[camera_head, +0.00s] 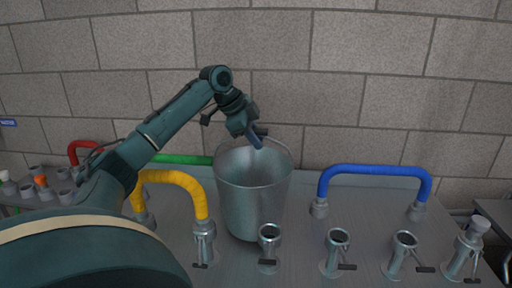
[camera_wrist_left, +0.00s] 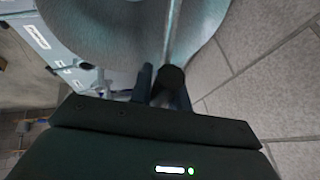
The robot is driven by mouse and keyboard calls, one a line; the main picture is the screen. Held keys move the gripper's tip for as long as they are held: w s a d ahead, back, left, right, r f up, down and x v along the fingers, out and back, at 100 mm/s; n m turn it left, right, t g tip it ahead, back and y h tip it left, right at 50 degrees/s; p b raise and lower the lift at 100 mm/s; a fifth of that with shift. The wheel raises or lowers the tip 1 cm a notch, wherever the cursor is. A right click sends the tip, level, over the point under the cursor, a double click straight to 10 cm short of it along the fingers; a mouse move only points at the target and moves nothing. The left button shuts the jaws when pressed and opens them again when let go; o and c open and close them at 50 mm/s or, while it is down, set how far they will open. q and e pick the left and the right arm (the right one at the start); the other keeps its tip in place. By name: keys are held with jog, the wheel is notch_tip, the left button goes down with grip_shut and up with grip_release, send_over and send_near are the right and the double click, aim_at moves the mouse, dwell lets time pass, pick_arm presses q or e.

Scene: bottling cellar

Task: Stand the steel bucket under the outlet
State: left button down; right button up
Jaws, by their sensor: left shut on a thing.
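The steel bucket (camera_head: 250,200) is upright on or just above the grey steel bench (camera_head: 310,195); I cannot tell if its base touches. My left gripper (camera_head: 257,140) reaches over it from the left and is shut at the far part of its rim or handle. In the left wrist view the gripper (camera_wrist_left: 163,80) is shut on a dark part of the bucket, whose grey metal (camera_wrist_left: 115,30) fills the top. Short upright steel pipes with levers stand along the front; which one is the outlet is unclear. My right gripper is not in view.
A yellow hose (camera_head: 170,178) arches left of the bucket, a blue hose (camera_head: 375,170) right of it, a green hose (camera_head: 185,159) behind. A steel pipe (camera_head: 269,240) stands close in front of the bucket, others (camera_head: 338,245) further right. A block wall (camera_head: 330,90) closes the back.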

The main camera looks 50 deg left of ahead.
pick_arm(q)
jog(key=shift+f, duration=0.85)
jog(key=c, duration=1.3)
grip_release()
jog(key=shift+f, duration=0.15)
